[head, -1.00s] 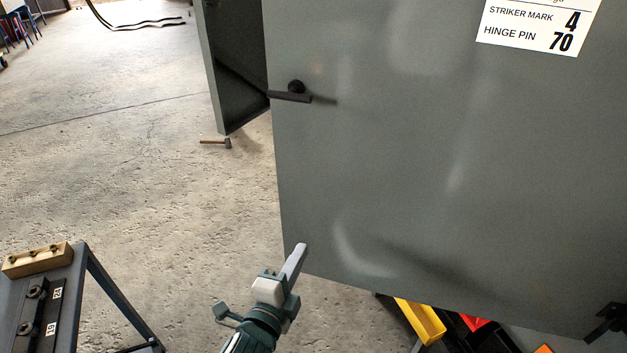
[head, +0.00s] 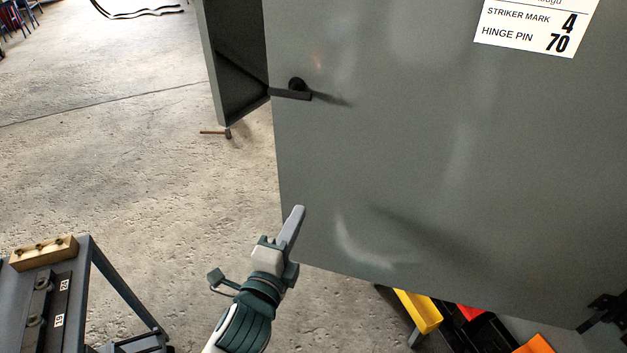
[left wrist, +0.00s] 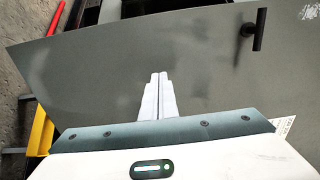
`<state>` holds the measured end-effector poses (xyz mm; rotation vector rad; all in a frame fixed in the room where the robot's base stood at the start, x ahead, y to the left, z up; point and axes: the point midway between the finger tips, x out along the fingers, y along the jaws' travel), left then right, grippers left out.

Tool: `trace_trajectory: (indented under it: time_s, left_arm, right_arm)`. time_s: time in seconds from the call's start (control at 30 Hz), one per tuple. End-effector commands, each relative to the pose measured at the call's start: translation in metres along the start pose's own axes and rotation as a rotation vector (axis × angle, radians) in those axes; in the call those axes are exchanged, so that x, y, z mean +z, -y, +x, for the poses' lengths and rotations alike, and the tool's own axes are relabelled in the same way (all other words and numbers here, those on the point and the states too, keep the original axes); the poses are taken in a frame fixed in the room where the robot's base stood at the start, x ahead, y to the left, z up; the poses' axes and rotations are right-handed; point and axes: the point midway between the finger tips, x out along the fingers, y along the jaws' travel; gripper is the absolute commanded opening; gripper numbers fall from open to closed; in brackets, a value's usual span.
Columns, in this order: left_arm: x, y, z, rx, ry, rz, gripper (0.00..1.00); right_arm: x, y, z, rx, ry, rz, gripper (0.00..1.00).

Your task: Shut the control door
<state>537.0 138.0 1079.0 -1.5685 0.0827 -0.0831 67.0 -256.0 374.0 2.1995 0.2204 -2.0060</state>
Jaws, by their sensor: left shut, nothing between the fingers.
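The control door (head: 400,150) is a large grey-green panel filling the right of the head view, with a white label (head: 535,25) at its top right. It stands open, apart from the grey enclosure (head: 215,70) seen behind its left edge. A black handle (head: 293,90) sits near that edge and also shows in the left wrist view (left wrist: 253,30). A black hinge (head: 604,312) is at its lower right. My left gripper (head: 297,212) is shut and empty, in front of the door's lower left; contact cannot be told. The door (left wrist: 100,70) lies beyond the fingers in the left wrist view. My right gripper is not in view.
A dark stand (head: 90,300) with a wooden block (head: 43,252) and numbered parts is at lower left. Yellow (head: 420,310), red and orange bins lie below the door. The concrete floor at left is mostly clear.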

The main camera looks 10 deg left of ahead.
Motion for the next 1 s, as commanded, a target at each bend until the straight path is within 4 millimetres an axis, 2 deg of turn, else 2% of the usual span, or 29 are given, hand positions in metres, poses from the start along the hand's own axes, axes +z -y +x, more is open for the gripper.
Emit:
trace_trajectory:
  time_s: [0.4,0.6,0.8,1.0]
  left_arm:
    - [0.0,0.004,0.072,0.0,0.001,-0.001,0.0]
    - [-0.001,0.003,0.1,0.001,0.0,-0.002,0.0]
    - [0.0,0.001,0.114,0.001,0.0,-0.001,0.0]
    - [0.0,0.0,0.117,0.0,-0.001,-0.001,0.0]
  right_arm:
    - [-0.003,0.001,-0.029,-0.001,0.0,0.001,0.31]
    - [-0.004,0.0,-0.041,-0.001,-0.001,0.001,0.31]
    - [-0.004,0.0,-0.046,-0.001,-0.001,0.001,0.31]
    - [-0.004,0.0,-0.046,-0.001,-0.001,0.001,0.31]
